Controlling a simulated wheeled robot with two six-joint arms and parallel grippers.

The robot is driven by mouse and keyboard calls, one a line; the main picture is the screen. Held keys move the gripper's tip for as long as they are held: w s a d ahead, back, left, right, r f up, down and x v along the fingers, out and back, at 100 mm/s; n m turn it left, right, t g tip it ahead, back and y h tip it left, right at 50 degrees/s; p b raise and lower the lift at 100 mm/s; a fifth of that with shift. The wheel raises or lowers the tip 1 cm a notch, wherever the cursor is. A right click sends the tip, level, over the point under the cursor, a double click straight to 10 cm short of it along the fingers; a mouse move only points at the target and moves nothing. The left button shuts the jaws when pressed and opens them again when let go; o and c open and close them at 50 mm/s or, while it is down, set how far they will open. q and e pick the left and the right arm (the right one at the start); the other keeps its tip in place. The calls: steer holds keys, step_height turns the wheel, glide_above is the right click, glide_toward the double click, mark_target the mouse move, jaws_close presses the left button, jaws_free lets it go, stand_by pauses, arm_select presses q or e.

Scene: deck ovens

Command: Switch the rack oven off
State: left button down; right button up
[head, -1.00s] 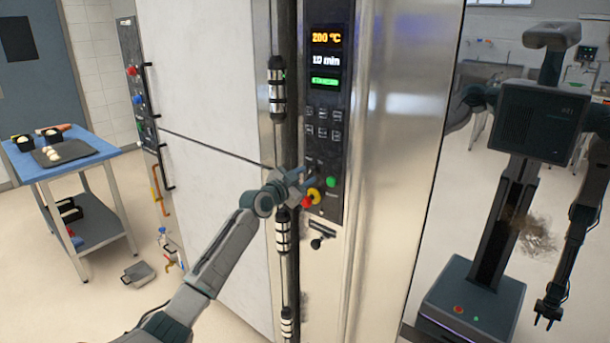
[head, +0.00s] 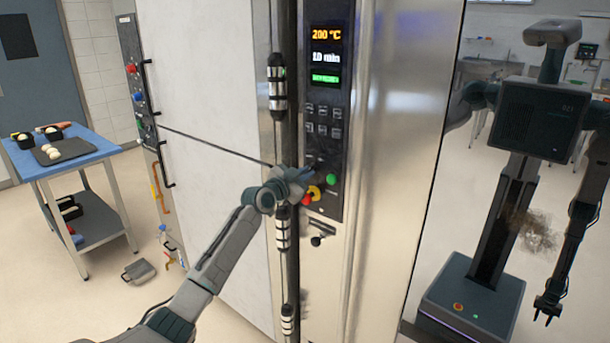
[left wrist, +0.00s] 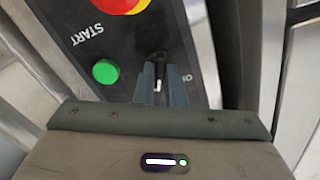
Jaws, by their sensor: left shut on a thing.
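The rack oven (head: 385,120) is a tall steel cabinet with a dark control panel (head: 340,150). Its display (head: 326,57) reads 200 °C and 10 min, with a green line too blurred to read. My left gripper (head: 304,176) is at the lower part of the panel, shut on a small black rotary switch. In the left wrist view the switch (left wrist: 159,72) has a white mark and sits between my fingertips (left wrist: 160,75); lettering beside it is partly covered. A green START button (head: 331,180) and a red emergency button on yellow (head: 308,199) are close by.
A vertical door handle (head: 283,230) stands just left of the panel, close to my left wrist. A blue-topped table (head: 95,158) with trays is at the left. Floor between table and oven is mostly clear.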

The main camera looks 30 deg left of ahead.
arm_select(q)
steer(key=shift+n, duration=1)
steer(key=n, duration=0.2)
steer(key=shift+n, duration=0.4)
steer(key=n+p, duration=0.1)
steer(key=n, duration=0.3)
steer(key=shift+n+p, duration=0.35)
steer(key=shift+n, duration=0.75)
steer(key=c, duration=1.5)
jaws_free()
steer(key=shift+s, duration=0.15)
